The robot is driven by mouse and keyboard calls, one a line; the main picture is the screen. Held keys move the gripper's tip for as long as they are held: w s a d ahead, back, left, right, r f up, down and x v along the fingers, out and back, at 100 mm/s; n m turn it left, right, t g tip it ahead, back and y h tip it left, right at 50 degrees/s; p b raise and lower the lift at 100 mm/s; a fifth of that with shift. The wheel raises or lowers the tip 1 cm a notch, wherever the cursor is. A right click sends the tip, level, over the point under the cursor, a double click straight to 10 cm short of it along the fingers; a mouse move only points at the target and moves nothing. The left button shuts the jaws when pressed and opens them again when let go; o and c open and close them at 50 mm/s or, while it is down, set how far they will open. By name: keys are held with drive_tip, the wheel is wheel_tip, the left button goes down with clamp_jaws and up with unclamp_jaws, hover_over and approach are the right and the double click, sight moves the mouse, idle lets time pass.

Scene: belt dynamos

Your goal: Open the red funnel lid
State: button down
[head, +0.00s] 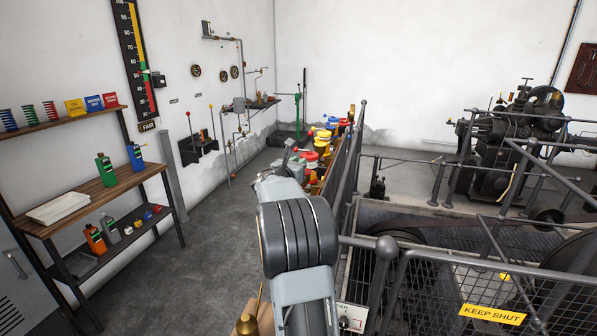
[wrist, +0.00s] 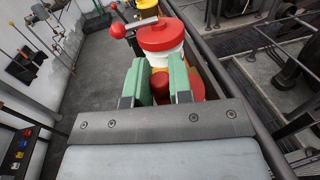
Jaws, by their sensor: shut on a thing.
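In the wrist view, a red round lid (wrist: 160,35) sits on a white body beyond my fingertips. A metal lever with a red ball (wrist: 117,31) sticks out to its left. The two green fingers of my gripper (wrist: 159,72) stand just this side of it, with a red part (wrist: 160,88) between them. I cannot tell whether that part belongs to the same funnel. In the head view, red tops (head: 310,157) show beyond my arm, which hides my gripper's fingertips and their contact.
A grey railing (head: 345,170) runs close along the right of the coloured funnels. A fenced machine pit with a yellow "KEEP SHUT" sign (head: 492,314) lies right. A wooden shelf (head: 110,193) with bottles stands left. The floor (head: 215,225) between is clear.

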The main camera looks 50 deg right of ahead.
sight(310, 172)
drive_tip(key=n+t+y+b, duration=0.1)
drive_tip(key=t+b, duration=0.1)
drive_tip(key=b, duration=0.2)
drive_tip(key=s+a+f+n+t+y+b, duration=0.1)
drive_tip(key=n+t+b, duration=0.1)
drive_tip(key=b, duration=0.3)
drive_tip(key=n+t+y+b, duration=0.1)
drive_tip(key=t+b, duration=0.1)
drive_tip(key=b, duration=0.3)
drive_tip(key=shift+s+a+f+n, duration=0.2)
drive_tip(key=shift+s+n, duration=0.2)
drive_tip(key=shift+s+a+r+n+t+y+b, duration=0.1)
drive_tip(key=shift+s+r+n+t+y+b, duration=0.15)
drive_tip(key=shift+s+n+t+y+b, duration=1.4)
drive_tip(key=shift+w+r+n+t+y+b, duration=0.2)
drive_tip(key=shift+n+t+y, duration=0.4)
drive_tip(key=shift+n+y, duration=2.3)
drive_tip(key=shift+s+a+r+n+t+y+b, duration=0.2)
drive_tip(key=shift+s+n+t+y+b, duration=0.8)
drive_tip(key=shift+y, duration=2.45)
drive_tip(key=shift+w+d, duration=0.15)
drive_tip(key=c, duration=1)
unclamp_jaws()
drive_tip(key=shift+c, duration=0.2)
